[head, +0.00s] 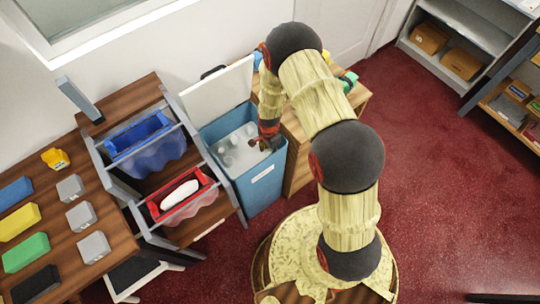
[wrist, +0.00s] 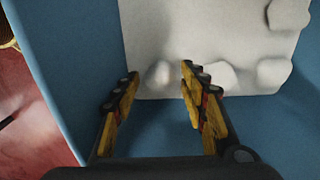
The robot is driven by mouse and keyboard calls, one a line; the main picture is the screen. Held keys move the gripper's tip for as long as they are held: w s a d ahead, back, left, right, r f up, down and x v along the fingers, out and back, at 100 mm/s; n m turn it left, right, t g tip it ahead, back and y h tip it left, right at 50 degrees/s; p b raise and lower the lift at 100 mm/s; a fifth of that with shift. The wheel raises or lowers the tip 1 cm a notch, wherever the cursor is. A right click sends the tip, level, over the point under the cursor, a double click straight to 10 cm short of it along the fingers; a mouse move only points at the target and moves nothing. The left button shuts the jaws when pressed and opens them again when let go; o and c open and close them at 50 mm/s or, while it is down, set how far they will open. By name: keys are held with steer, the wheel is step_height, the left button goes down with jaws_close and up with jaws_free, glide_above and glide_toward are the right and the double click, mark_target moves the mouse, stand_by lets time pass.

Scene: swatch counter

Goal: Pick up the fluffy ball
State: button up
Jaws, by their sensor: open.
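My gripper (head: 265,143) is over the right part of an open blue bin (head: 262,190), pointing down into it. In the wrist view my gripper (wrist: 159,71) is open, its two fingers apart with nothing held between them. Several pale rounded lumps (wrist: 222,78) lie on a white surface in the bin (wrist: 75,60); one small pale lump (wrist: 158,75) shows between the fingertips. The lumps blend with the white surface, and I cannot tell which, if any, is the fluffy ball. In the head view the bin's white contents (head: 236,150) are partly hidden by my arm.
The bin's white lid (head: 215,92) stands raised behind it. To the left, a rack holds a blue tray (head: 140,135) and a red tray (head: 160,212) with a white object (head: 180,195). A wooden table (head: 60,235) carries coloured blocks.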

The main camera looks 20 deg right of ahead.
step_height(320, 180, down, 3)
steer(key=shift+r, duration=0.2)
steer(key=c, duration=0.3)
steer(key=shift+c, duration=0.9)
steer(key=shift+r, duration=0.1)
